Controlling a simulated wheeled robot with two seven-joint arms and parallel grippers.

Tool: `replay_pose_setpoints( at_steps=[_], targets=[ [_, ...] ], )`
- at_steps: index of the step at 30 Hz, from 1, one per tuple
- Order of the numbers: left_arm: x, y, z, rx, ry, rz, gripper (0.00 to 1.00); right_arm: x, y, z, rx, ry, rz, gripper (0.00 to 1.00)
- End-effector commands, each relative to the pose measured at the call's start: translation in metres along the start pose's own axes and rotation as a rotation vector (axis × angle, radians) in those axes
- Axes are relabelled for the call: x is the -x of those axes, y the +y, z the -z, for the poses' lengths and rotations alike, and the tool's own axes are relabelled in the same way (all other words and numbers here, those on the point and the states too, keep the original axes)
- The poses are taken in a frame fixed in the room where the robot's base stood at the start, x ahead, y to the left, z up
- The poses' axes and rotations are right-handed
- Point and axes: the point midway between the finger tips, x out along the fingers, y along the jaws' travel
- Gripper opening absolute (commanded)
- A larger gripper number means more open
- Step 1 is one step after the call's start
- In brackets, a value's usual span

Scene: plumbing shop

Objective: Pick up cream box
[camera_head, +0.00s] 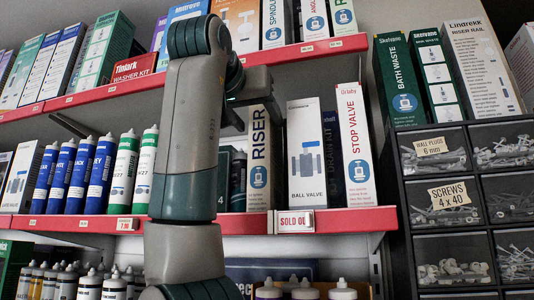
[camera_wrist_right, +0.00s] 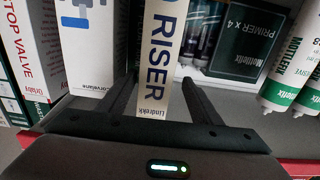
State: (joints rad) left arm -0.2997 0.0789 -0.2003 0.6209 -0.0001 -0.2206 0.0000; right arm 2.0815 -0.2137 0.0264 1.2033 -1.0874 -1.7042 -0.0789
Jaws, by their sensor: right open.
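The cream box (camera_head: 259,172) is a tall narrow carton marked RISER. It stands upright on the middle shelf, left of the white ball valve box (camera_head: 304,150). It also shows in the right wrist view (camera_wrist_right: 162,55), upright and in the middle. My right gripper (camera_head: 257,108) reaches over the box's upper part in the head view and hides some of it. In the right wrist view my right gripper (camera_wrist_right: 158,84) is open, with one finger on each side of the box. I cannot tell whether either finger touches it. My left gripper is not in view.
The stop valve box (camera_head: 356,145) stands farther right. White and green tubes (camera_head: 146,165) stand left of my arm. In the wrist view a dark primer box (camera_wrist_right: 243,40) is to the right. The upper shelf edge (camera_head: 305,49) runs above; small-parts drawers (camera_head: 440,207) stand right.

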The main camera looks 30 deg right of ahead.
Motion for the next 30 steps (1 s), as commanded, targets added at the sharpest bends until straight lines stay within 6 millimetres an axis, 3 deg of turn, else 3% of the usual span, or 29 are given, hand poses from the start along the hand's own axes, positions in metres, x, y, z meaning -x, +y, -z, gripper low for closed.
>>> replay_pose_setpoints(
  at_steps=[10,21,30],
  targets=[
    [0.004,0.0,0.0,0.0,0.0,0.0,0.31,-0.004,0.001,0.001,-0.001,0.0,0.0,0.59],
    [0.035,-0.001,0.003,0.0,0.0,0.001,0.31,-0.04,0.007,0.003,0.001,-0.001,-0.001,0.59],
    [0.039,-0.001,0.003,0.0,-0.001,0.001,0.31,-0.052,0.007,-0.001,0.001,-0.001,-0.001,0.59]
  ],
)
